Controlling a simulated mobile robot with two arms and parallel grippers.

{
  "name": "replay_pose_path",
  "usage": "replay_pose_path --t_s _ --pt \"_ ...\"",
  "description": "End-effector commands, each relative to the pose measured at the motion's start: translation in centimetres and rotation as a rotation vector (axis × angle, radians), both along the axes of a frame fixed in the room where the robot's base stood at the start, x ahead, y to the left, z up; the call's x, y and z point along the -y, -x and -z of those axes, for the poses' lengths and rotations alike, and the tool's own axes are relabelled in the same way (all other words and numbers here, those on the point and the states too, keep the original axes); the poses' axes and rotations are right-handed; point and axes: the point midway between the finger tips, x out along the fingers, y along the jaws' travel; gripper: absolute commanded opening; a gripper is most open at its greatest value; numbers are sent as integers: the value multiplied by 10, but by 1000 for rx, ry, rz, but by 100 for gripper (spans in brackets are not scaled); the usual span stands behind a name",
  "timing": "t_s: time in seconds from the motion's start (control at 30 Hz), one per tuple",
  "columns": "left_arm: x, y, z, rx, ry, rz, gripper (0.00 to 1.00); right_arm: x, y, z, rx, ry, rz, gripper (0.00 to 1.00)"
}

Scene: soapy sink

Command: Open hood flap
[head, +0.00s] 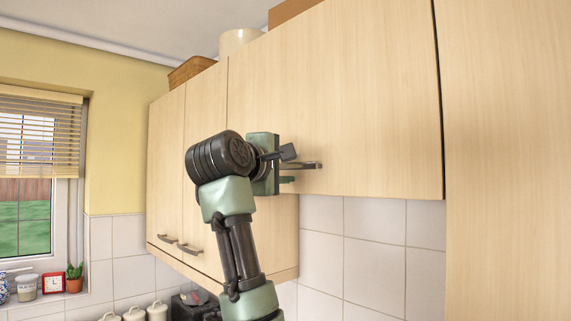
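The hood flap (345,85) is the wide, light wood panel in the upper middle of the head view. It hangs flush with the cabinets and looks closed. Its grey bar handle (308,165) sticks out near its lower edge. My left gripper (288,166) is at the left part of this handle, with one finger above it and the other below it. The fingers are apart, and I see no clear contact with the bar. The gripper's body hides the handle's left end. My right gripper is not in view.
Wall cabinets (167,165) with two lower handles stand left of the flap, and a tall wood panel (505,150) stands at right. A basket (190,70) and a cream pot (239,40) sit on top. White canisters (157,312) stand below, left of my arm.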

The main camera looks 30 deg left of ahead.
Motion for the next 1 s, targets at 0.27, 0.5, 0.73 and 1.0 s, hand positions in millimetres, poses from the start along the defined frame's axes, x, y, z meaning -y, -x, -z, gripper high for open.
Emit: replay_pose_path --t_s 0.27,0.5,0.73,1.0 --pt "0 0 0 1 0 -1 0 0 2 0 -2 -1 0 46" --pt "0 1 -1 3 0 -1 0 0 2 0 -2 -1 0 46" --pt "0 1 -2 4 0 -1 0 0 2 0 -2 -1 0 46" --pt "0 1 -2 6 0 -2 0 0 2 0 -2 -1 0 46"
